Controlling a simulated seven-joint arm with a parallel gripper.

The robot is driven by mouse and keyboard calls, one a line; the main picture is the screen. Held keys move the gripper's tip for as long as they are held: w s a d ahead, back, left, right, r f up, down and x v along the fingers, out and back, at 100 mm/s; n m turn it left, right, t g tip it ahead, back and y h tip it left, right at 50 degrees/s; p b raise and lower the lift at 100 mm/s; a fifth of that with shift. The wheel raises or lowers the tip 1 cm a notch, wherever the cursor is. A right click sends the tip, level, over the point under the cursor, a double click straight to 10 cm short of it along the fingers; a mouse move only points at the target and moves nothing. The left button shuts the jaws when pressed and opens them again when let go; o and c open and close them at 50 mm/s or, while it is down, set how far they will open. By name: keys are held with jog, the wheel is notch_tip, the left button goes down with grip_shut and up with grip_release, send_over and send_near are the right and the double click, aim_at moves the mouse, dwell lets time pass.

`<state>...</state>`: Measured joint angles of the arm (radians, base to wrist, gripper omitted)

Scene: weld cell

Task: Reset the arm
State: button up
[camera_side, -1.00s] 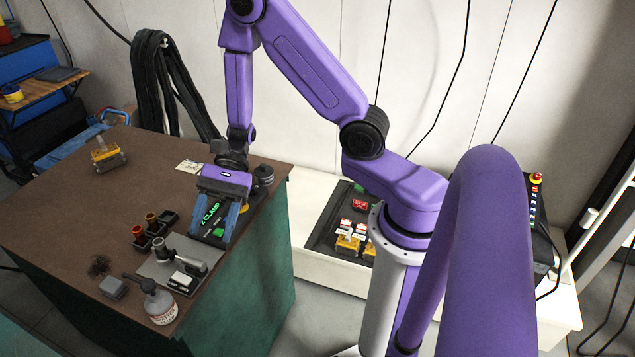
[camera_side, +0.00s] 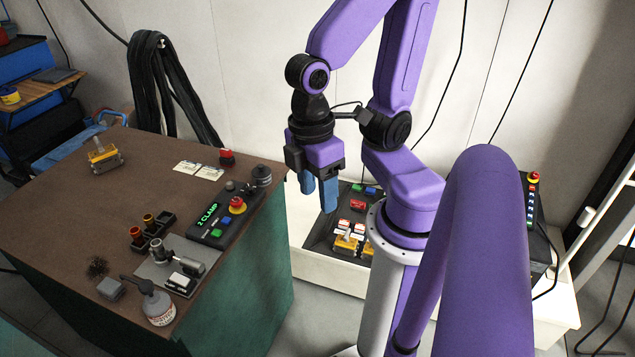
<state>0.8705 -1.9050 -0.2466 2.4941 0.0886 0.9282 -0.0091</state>
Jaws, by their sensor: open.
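My gripper (camera_side: 320,200) has blue fingers pointing down. It is open and empty, raised in the air just right of the brown-topped bench, in front of the white ledge. The control box (camera_side: 226,216) on the bench's right edge is now in full view. It has a green display reading "2 CLAMP", a red knob on a yellow base, and green and blue buttons. My gripper is apart from it.

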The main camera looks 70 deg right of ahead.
jog(key=shift+d+r+n+t, duration=0.1)
jog(key=shift+r+n+t, duration=0.3)
jog(key=shift+n+t, duration=0.15)
